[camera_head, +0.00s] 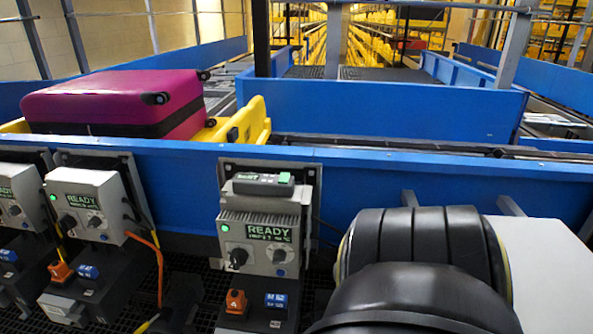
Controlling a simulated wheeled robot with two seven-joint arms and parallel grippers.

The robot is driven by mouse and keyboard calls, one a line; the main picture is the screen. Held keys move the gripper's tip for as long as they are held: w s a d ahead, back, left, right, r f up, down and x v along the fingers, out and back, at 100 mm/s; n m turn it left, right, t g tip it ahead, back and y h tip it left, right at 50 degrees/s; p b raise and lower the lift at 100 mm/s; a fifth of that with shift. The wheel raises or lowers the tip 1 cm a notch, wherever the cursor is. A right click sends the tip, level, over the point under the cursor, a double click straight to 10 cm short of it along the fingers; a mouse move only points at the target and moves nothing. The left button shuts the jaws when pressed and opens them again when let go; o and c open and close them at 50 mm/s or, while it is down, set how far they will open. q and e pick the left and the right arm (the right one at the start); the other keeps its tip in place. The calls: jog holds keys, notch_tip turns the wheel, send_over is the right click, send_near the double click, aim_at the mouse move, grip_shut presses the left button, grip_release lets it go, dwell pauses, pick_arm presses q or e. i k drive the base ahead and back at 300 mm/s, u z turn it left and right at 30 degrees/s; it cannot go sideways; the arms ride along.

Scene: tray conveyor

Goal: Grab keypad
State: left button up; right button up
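The keypad seems to be the small dark handheld unit (263,184) with a light front edge and a green part at its right end. It lies flat on top of the middle control box (262,240), whose display reads READY. Nothing touches it from above. A black and white link, apparently of my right arm, fills the lower right, to the right of that box. Neither gripper shows in the head view.
A blue conveyor wall (370,180) runs behind the boxes. A magenta suitcase (110,103) lies in a yellow tray (245,122) on the conveyor. Another control box (88,205) stands to the left, with an orange cable (157,262).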

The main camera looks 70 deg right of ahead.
aim_at(243, 183)
jog(key=k, duration=0.45)
jog(key=z, duration=0.75)
